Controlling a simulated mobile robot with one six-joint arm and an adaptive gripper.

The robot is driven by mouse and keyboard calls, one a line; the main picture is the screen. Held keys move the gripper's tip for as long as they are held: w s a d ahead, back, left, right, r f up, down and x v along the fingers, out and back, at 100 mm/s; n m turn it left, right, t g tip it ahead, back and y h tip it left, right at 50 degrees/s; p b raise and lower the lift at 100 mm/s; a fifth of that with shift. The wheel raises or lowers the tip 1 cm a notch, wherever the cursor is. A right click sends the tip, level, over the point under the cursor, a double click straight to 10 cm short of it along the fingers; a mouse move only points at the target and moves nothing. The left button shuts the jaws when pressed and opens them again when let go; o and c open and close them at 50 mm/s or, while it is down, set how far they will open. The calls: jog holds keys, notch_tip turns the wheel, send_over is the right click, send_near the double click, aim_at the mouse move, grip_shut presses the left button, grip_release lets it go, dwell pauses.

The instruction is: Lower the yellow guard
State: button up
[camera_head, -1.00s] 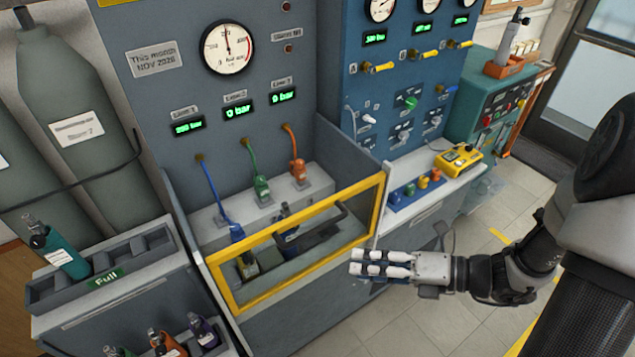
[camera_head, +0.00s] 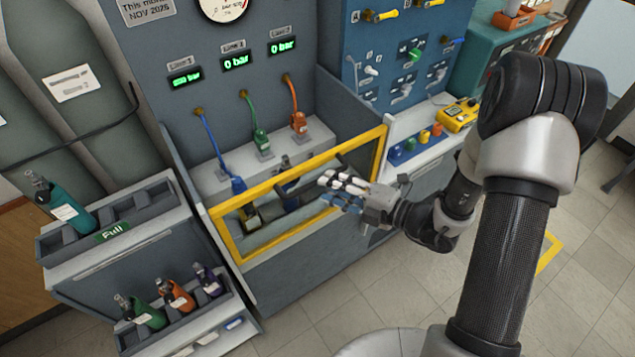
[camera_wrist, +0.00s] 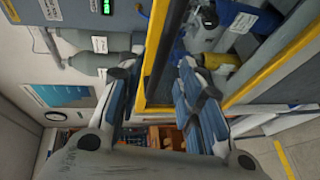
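The guard (camera_head: 258,188) is a yellow rectangular frame with a clear pane across the front of the grey test bench, tilted in the head view. My gripper (camera_head: 338,190) is at its front, over the right half, and partly hides the lower right of the frame. In the wrist view, the two fingers of my gripper (camera_wrist: 160,85) are spread apart. A yellow edge of the guard (camera_wrist: 153,50) and a dark bar (camera_wrist: 170,42), likely its handle, run through the gap between them. I cannot tell whether a finger touches the bar.
Behind the guard, blue, green (camera_head: 261,138) and orange (camera_head: 298,122) hoses hang on connectors. A rack (camera_head: 165,195) with a teal bottle stands at left, and several small bottles sit below it. A yellow device (camera_head: 458,114) lies on the right shelf. Floor in front is clear.

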aim_at(317, 180)
jog(key=x, duration=0.5)
grip_shut()
dwell(0.4)
dwell(0.4)
